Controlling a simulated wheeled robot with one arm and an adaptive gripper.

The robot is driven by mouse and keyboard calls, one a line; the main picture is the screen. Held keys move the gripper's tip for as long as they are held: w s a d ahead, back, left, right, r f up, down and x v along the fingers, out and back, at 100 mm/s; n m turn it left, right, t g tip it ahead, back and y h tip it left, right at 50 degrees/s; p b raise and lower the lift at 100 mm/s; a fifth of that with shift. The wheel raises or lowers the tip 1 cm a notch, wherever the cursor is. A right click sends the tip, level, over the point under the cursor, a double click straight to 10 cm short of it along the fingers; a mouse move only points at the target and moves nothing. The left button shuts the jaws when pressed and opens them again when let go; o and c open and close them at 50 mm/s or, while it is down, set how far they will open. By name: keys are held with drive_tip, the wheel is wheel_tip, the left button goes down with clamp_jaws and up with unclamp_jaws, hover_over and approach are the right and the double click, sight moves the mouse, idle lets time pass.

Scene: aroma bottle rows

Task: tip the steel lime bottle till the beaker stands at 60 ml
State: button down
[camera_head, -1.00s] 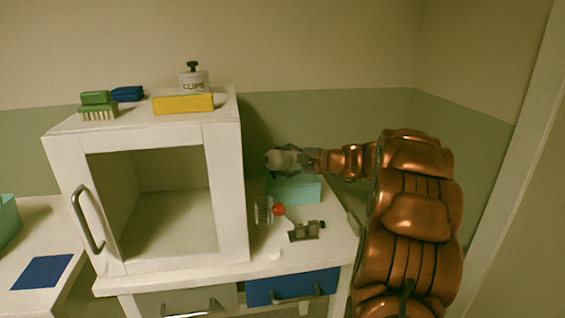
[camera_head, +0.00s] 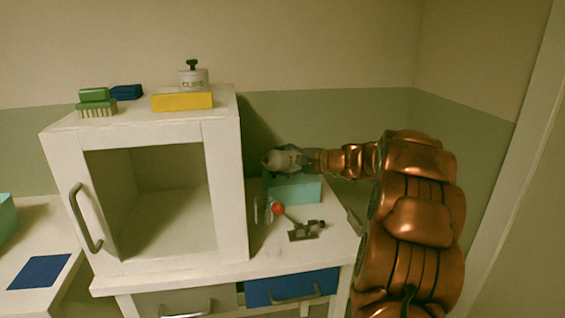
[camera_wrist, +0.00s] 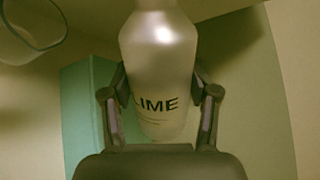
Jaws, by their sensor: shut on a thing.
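The steel lime bottle (camera_wrist: 160,50) is grey with a black LIME label. My gripper (camera_wrist: 160,105) is shut on it, with one finger on each side. In the head view the bottle (camera_head: 280,160) is tipped well over, its dark end to the left, above the counter; my gripper (camera_head: 308,160) is at its right end. The clear beaker (camera_head: 263,209) stands on the counter below the bottle's left end. What looks like its rim (camera_wrist: 35,45) shows at the upper left of the wrist view. I cannot read a liquid level or make out a stream.
A teal box (camera_head: 295,188) stands just under my gripper. A red ball-ended object (camera_head: 278,208) and a small grey item (camera_head: 306,231) lie beside the beaker. The white cabinet (camera_head: 225,190) rises close on the left, with a yellow block (camera_head: 182,101) on top.

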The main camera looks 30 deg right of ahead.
drive_tip(key=shift+f+b, duration=0.1)
drive_tip(key=shift+b, duration=0.35)
idle(0.3)
drive_tip(key=shift+r+p, duration=0.25)
drive_tip(key=shift+p, duration=0.4)
drive_tip(key=shift+a+f+n+b, duration=0.1)
drive_tip(key=shift+f+n+b, duration=0.7)
drive_tip(key=shift+b, duration=1.5)
idle(4.3)
